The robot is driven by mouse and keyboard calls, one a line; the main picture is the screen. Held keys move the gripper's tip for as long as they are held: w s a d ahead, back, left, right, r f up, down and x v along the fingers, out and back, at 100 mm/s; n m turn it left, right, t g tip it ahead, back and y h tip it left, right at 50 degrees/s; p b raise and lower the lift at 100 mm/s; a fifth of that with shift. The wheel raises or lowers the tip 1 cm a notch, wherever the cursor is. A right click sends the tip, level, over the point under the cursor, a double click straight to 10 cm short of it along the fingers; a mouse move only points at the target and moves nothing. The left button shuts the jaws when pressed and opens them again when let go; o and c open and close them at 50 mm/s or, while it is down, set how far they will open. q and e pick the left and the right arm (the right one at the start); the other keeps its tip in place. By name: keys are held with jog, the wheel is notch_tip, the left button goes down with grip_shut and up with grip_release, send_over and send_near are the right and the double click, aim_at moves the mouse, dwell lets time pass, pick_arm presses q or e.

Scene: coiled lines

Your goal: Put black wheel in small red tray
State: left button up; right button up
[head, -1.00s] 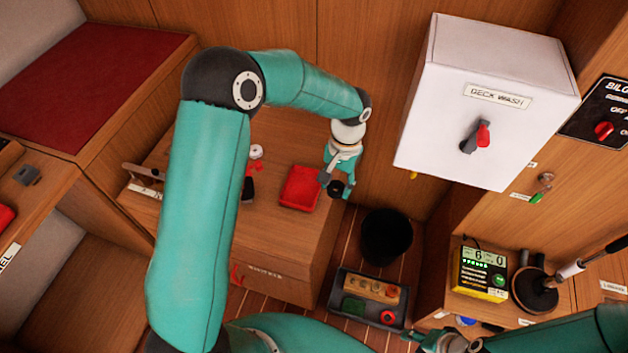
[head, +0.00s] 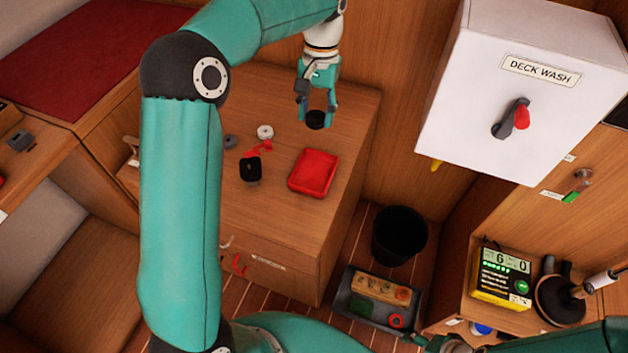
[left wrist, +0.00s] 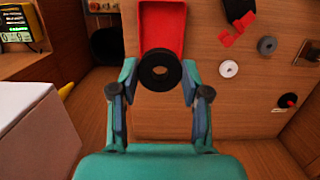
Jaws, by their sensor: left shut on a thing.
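The black wheel (head: 316,120) is held between the fingertips of my left gripper (head: 317,108). In the left wrist view the wheel (left wrist: 160,70) is a dark ring between the two fingers of the gripper (left wrist: 158,88). The small red tray (head: 312,173) lies empty on the wooden cabinet top, below and in front of the gripper in the head view. In the left wrist view the tray (left wrist: 162,27) shows just beyond the wheel, partly covered by it. The fingers of my right gripper cannot be made out at the bottom edge of the head view.
On the cabinet top (head: 345,105), left of the tray, are a white ring (head: 265,132), a grey ring (head: 230,142), a red piece (head: 258,148) and a black object (head: 251,169). A white DECK WASH box (head: 495,90) juts out at right. A black bin (head: 399,236) stands below.

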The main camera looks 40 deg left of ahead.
aim_at(314, 175)
pick_arm(q)
notch_tip(314, 175, down, 19)
jog(key=shift+s+a+f+b, duration=0.1)
jog(key=shift+a+f+b, duration=0.05)
jog(key=shift+b, duration=0.3)
jog(key=shift+f, duration=0.1)
jog(key=o, duration=0.9)
jog(key=shift+c, duration=0.2)
notch_tip(314, 175, up, 12)
jog(key=w, duration=0.1)
jog(key=shift+w+a, duration=0.25)
jog(key=shift+w, duration=0.1)
